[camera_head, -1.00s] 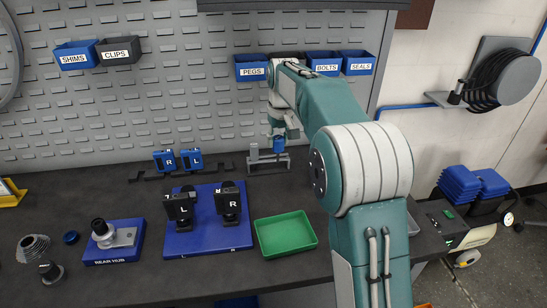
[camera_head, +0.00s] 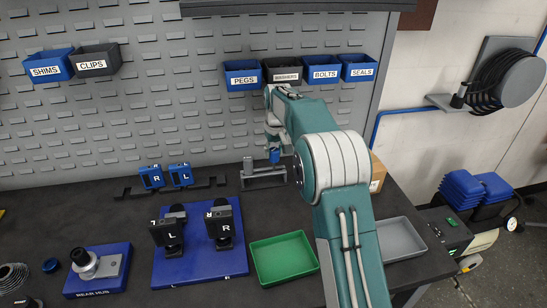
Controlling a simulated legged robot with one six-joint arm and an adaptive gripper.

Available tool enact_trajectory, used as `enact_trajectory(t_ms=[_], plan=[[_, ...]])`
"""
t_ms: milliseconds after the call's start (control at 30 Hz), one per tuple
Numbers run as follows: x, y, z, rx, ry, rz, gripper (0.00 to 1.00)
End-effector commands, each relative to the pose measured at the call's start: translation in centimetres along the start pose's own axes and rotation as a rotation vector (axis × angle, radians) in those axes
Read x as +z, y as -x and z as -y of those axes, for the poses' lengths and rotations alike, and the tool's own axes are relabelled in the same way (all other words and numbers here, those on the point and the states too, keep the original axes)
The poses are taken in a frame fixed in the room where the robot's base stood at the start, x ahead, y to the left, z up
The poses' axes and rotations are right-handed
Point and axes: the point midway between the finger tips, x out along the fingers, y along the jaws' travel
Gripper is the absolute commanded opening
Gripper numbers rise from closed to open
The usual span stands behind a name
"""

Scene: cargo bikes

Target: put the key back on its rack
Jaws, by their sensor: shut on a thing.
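My gripper (camera_head: 272,146) is shut on a small blue piece, which I take to be the key (camera_head: 274,157). It hangs below the fingers, and the fingertips are too small to make out in detail. A grey rack (camera_head: 265,184) stands on the dark bench at the back, just below the key, with an upright post at its left end. The key appears over the rack's right half. I cannot tell whether it touches the rack.
Blue L and R blocks sit on a dark holder (camera_head: 130,192) left of the rack. A blue base (camera_head: 200,270) bears black L and R parts. A green tray (camera_head: 284,260) and a grey tray (camera_head: 401,238) lie in front. Bins (camera_head: 242,75) hang above. A cardboard box (camera_head: 377,174) stands right.

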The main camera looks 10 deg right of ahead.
Motion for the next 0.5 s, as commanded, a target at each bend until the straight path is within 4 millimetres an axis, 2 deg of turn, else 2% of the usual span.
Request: enact_trajectory(t_ms=[267, 500], plan=[[-0.8, -3.7, -0.5, -0.001, 0.002, 0.000, 0.00], [-0.8, -4.0, -0.6, -0.001, 0.002, -0.002, 0.00]])
